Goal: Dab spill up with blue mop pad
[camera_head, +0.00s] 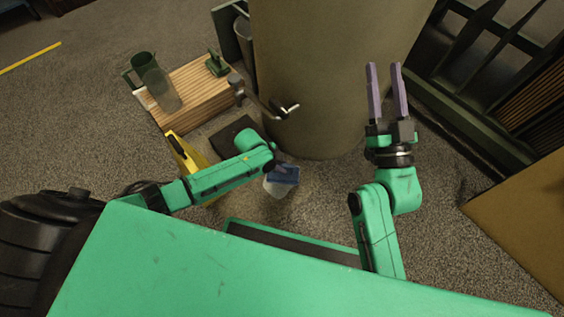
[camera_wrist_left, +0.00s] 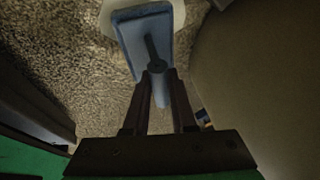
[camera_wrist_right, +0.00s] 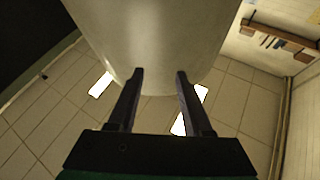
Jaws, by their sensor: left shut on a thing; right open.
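The blue mop pad (camera_head: 288,173) is low by the floor, beside the beige cylinder. A pale, whitish spill patch (camera_head: 278,189) shows around its near side. In the left wrist view the blue mop pad (camera_wrist_left: 131,43) lies over the pale spill (camera_wrist_left: 178,14), whose edges show past it; I cannot tell whether they touch. My left gripper (camera_wrist_left: 160,82) is shut on the pad's upright blue handle; in the head view its fingers are mostly hidden by my arm. My right gripper (camera_head: 384,68) is open and empty, raised, its purple-grey fingers apart.
A large beige cylinder (camera_head: 325,80) stands just beyond both grippers. A yellow object (camera_head: 187,154) and a dark mat (camera_head: 232,136) lie left of the pad. A brown board (camera_head: 525,215) is at right.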

